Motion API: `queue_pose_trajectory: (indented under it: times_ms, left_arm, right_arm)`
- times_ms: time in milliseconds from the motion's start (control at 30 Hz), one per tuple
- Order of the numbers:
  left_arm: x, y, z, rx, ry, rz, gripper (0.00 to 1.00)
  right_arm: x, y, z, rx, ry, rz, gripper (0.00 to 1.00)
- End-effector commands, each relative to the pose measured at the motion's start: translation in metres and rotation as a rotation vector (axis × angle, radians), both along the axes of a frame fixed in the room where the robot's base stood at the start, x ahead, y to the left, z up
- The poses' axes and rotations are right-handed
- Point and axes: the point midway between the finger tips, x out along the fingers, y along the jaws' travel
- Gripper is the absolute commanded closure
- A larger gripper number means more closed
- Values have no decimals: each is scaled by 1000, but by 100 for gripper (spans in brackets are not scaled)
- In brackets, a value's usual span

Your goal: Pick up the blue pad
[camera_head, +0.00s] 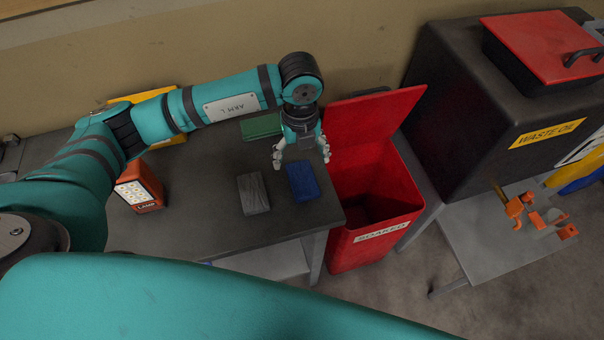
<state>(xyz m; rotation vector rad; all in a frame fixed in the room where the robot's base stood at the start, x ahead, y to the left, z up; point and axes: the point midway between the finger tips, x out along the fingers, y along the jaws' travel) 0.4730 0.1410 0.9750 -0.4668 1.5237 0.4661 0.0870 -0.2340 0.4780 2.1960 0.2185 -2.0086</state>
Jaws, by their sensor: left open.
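The blue pad (302,181) lies flat on the dark workbench (205,215), near its right end. My left gripper (301,160) points down above the far end of the blue pad, with its fingers spread and nothing between them. I cannot tell exactly how high the fingertips are over the pad. A grey pad (253,193) lies just left of the blue one, apart from it. A green pad (261,126) lies farther back, left of the gripper. My right gripper is not in view.
A red bin (372,240) labelled "SOAKED" stands open right of the bench, lid raised. An orange lamp (139,189) stands on the bench at left. A dark "WASTE OIL" tank (460,110) stands at right. The bench front is clear.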

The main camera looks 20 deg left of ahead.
Motion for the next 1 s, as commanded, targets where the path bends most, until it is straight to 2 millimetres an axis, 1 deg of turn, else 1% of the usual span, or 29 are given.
queue_pose_trajectory:
  times_ms: [33,100,267,433,500,600,700,867,967,1000]
  left_arm:
    - [-1,0,-5,1,4,1,15]
    - [0,0,-12,-1,1,0,15]
    - [0,0,-20,0,2,0,15]
    - [3,3,-43,2,5,0,15]
    - [3,2,-55,0,4,0,15]
    - [4,2,-65,0,2,0,15]
    - [4,2,-69,-1,0,-2,15]
    - [4,2,-69,-1,-1,-2,15]
    - [4,2,-69,-1,-1,-2,27]
    - [4,2,-69,-1,-1,-1,32]
  right_arm:
    - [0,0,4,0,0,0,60]
    - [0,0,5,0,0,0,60]
    - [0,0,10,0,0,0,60]
    - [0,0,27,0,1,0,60]
    - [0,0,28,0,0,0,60]
    - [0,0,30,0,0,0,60]
    - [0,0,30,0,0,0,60]
    - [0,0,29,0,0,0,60]
    - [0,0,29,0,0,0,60]
    - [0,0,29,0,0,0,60]
